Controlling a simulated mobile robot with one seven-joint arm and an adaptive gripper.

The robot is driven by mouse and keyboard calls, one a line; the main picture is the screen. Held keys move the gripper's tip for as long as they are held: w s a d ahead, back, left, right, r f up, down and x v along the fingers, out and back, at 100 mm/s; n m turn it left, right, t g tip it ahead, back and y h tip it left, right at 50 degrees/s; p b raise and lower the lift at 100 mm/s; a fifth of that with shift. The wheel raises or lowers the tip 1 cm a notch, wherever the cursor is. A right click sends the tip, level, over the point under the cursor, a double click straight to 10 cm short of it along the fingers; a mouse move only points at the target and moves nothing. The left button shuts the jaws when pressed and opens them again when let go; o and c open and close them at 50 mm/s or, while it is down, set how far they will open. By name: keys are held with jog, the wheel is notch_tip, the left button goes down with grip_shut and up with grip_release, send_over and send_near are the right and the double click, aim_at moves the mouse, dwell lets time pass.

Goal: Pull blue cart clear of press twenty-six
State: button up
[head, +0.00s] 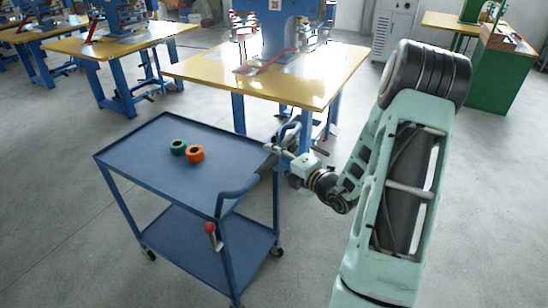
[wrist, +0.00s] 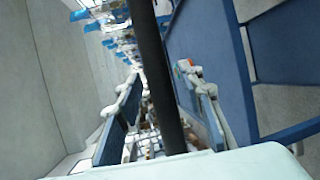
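The blue cart (head: 225,130) stands in front of the yellow-topped table (head: 190,68) of the blue press (head: 282,30), whose plate (head: 275,5) seems to read 26. The cart's far right corner is close to that table. A curved handle (head: 240,188) runs along the cart's right end. My gripper (head: 275,149) is at this end, near the handle's middle. In the wrist view, a dark bar (wrist: 153,75), apparently the handle, passes between the spread fingers (wrist: 158,100). Gaps show on both sides of the bar. Contact cannot be told.
A green roll (head: 178,147) and an orange roll (head: 195,154) lie on the cart's top. A red-knobbed lever (head: 210,229) shows at the cart's lower front. Another press table (head: 120,40) stands back left, a green bench (head: 497,75) back right. Floor in front and left is clear.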

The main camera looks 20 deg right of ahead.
jog(key=shift+c, duration=0.2)
grip_shut()
